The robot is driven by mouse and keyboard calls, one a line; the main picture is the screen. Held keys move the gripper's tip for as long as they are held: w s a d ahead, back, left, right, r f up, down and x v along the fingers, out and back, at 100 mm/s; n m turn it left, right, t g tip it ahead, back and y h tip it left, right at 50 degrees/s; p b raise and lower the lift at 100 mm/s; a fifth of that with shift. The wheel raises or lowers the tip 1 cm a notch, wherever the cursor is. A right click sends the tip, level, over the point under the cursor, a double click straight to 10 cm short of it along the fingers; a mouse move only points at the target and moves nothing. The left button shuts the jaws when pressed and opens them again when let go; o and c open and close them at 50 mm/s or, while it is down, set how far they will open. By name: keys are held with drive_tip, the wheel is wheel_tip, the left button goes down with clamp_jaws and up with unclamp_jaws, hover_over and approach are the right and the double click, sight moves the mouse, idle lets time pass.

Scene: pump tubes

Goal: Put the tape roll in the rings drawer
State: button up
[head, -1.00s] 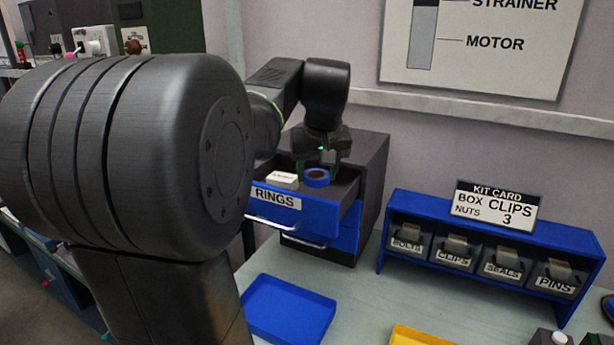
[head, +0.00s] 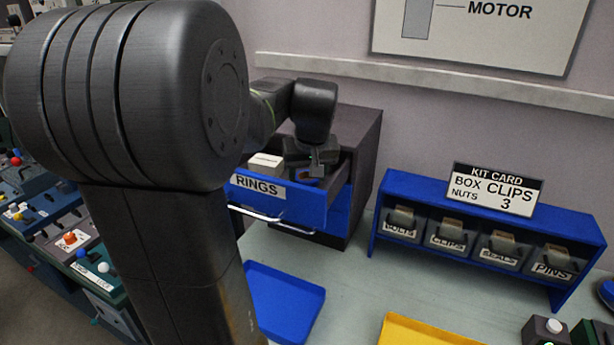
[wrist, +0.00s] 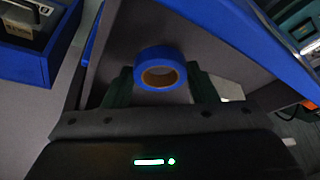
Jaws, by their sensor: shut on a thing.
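The rings drawer (head: 292,206) is blue, labelled RINGS, and pulled open from a dark cabinet in the head view. My gripper (head: 312,174) points down into the open drawer and is shut on the blue tape roll (wrist: 160,56), which has a brown core. In the wrist view the roll sits between the two dark fingers, touching on both sides. In the head view only a bit of the roll (head: 307,181) shows below the gripper. The drawer front hides its lower part, so I cannot tell whether it touches the drawer floor.
A white box (head: 265,162) lies in the drawer beside my gripper. A blue tray (head: 283,303) and a yellow tray (head: 420,331) lie on the bench. A blue rack (head: 480,205) of labelled bins stands right, with a kit card (head: 496,189) on top.

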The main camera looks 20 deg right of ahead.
drive_tip(key=shift+f, duration=0.7)
drive_tip(key=o, duration=1)
drive_tip(key=shift+f, duration=0.15)
drive_tip(key=shift+c, duration=0.2)
drive_tip(key=b+v, duration=0.1)
drive_tip(key=v, duration=1.1)
